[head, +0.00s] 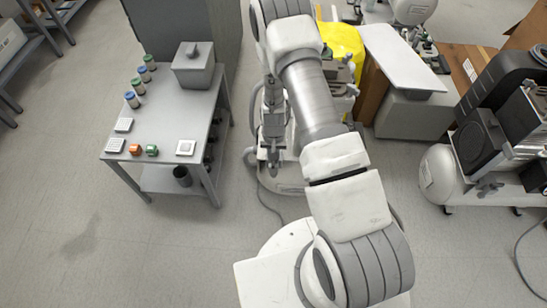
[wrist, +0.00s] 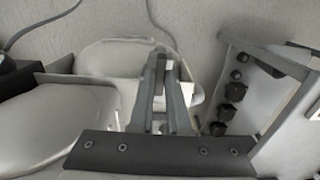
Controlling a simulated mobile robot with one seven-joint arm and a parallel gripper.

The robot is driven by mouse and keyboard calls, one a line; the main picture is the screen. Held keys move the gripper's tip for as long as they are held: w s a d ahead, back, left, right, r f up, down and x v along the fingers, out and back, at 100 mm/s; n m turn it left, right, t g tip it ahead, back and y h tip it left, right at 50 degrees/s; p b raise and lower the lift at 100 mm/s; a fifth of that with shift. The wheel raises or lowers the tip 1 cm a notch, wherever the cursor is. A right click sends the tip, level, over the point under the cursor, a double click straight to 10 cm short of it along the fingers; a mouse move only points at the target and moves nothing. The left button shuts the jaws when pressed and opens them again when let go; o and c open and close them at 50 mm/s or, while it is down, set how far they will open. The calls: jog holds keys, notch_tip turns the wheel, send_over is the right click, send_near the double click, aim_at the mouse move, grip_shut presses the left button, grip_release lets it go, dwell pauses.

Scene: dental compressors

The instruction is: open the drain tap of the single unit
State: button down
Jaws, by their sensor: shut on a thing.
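The single unit (head: 290,188) stands on the floor in the middle of the head view, mostly hidden behind my arm. Its white rounded body (wrist: 112,57) shows at the upper left of the wrist view. My gripper (head: 272,156) points down at the near side of the unit. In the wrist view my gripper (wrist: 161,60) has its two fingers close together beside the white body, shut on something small. It appears to be the drain tap, but the fingers cover it, and I cannot tell its handle position.
A grey table (head: 160,165) with small jars, blocks and a grey box (head: 193,68) stands to the left. Another compressor (head: 440,175) is at the right. Floor is clear at the lower left.

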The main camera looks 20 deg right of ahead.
dwell(0.3)
jog(key=c, duration=0.9)
grip_release()
jog(key=shift+r, duration=0.1)
notch_tip(320, 180, up, 17)
jog(key=p, duration=0.4)
jog(key=shift+r, duration=0.15)
